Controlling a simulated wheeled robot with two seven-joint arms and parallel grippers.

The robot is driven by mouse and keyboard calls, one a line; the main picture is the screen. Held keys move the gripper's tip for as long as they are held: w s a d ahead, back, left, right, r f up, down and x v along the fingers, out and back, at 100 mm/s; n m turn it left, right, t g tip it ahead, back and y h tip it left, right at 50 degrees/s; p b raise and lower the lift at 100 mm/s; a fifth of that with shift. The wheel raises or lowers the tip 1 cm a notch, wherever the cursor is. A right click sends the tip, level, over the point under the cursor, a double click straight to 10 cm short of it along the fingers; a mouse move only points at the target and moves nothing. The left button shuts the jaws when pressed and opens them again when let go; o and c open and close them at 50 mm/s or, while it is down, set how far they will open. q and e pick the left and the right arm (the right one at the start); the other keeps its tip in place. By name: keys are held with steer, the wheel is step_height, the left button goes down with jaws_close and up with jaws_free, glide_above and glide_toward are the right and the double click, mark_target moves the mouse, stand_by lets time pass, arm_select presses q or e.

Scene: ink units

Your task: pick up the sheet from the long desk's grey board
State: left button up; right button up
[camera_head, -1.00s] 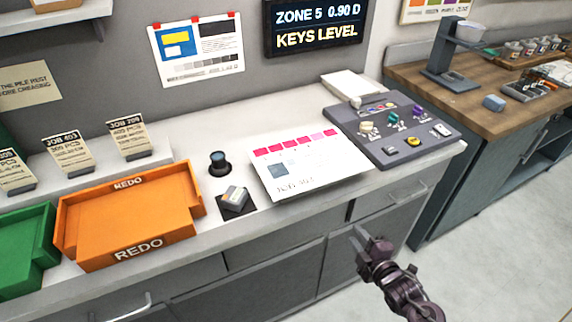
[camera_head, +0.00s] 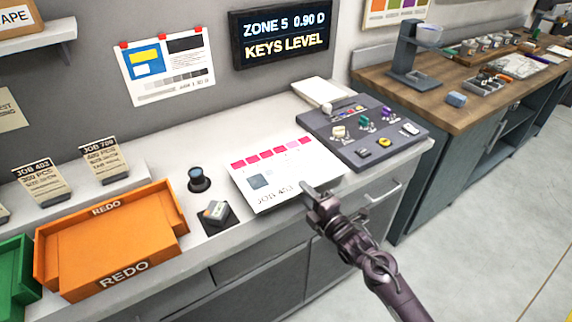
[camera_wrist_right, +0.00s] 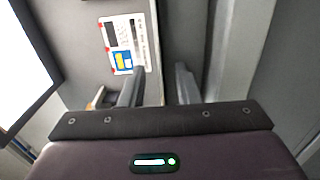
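The sheet (camera_head: 285,178) is white, with a row of pink and red patches, a grey-blue square and "JOB" lettering. It lies on the long desk (camera_head: 245,235), left of the grey panel with knobs; I cannot make out a separate grey board under it. My right gripper (camera_head: 312,194) is at the sheet's front right edge in the head view, and overlaps it in the picture; contact cannot be told. In the right wrist view its two fingers (camera_wrist_right: 158,84) stand apart with nothing seen between them. My left gripper is not in view.
The grey knob panel (camera_head: 365,133) lies right of the sheet. A dark knob (camera_head: 198,180) and a small grey device (camera_head: 216,211) stand left of it, then the orange REDO tray (camera_head: 110,240). A wall poster (camera_wrist_right: 124,45) shows behind the fingers. Floor at right is clear.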

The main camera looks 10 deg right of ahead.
jaws_close()
stand_by(0.4)
